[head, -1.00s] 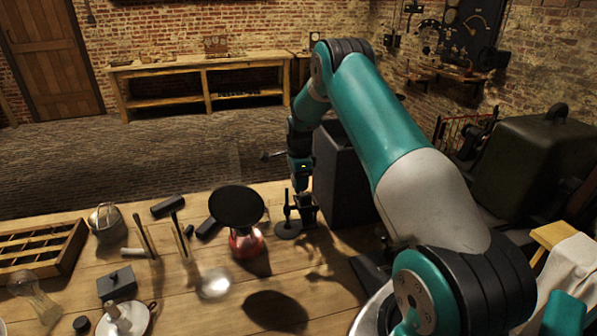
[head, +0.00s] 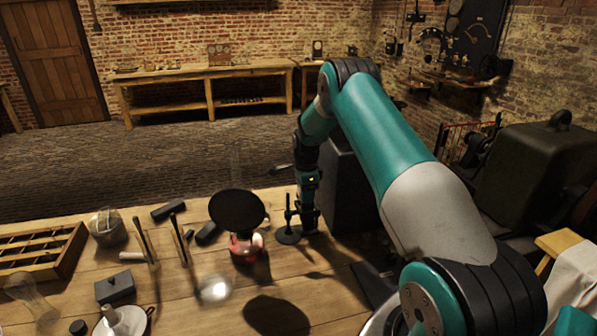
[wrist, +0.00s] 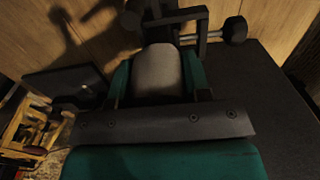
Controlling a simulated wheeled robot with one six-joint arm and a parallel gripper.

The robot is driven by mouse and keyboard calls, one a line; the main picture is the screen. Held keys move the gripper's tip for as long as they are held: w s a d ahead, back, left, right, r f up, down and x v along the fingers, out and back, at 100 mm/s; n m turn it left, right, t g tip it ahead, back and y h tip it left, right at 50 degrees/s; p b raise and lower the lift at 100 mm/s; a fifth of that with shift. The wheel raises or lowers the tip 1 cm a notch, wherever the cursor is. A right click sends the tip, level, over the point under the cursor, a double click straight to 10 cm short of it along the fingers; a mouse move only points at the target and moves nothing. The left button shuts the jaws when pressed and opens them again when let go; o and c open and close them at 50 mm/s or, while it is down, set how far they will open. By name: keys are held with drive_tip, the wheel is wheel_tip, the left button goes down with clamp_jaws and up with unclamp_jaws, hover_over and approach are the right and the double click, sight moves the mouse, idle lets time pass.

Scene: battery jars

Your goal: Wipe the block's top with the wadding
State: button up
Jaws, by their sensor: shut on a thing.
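My gripper (head: 308,222) points down at the far edge of the workbench, just right of a small dark stand with a post (head: 288,234).
A large dark box (head: 347,190) stands close behind and right of my gripper. A red lamp with a black disc (head: 245,245) stands to its left. Upright tools (head: 180,238), dark bars (head: 168,211) and a compartment tray (head: 40,255) fill the left.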

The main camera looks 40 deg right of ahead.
drive_tip(key=shift+w+a, duration=0.1)
drive_tip(key=shift+a, duration=0.3)
drive_tip(key=shift+w+a+r+p, duration=0.2)
drive_tip(key=shift+a+r+p, duration=0.1)
drive_tip(key=shift+r, duration=0.3)
drive_tip(key=shift+w+a+r+p, duration=0.15)
drive_tip(key=shift+r+p, duration=0.1)
drive_tip(key=shift+r, duration=0.3)
drive_tip(key=shift+s+r, duration=0.1)
drive_tip(key=shift+r, duration=0.15)
drive_tip(key=shift+r+p, duration=1.7)
drive_tip(key=shift+r, duration=0.85)
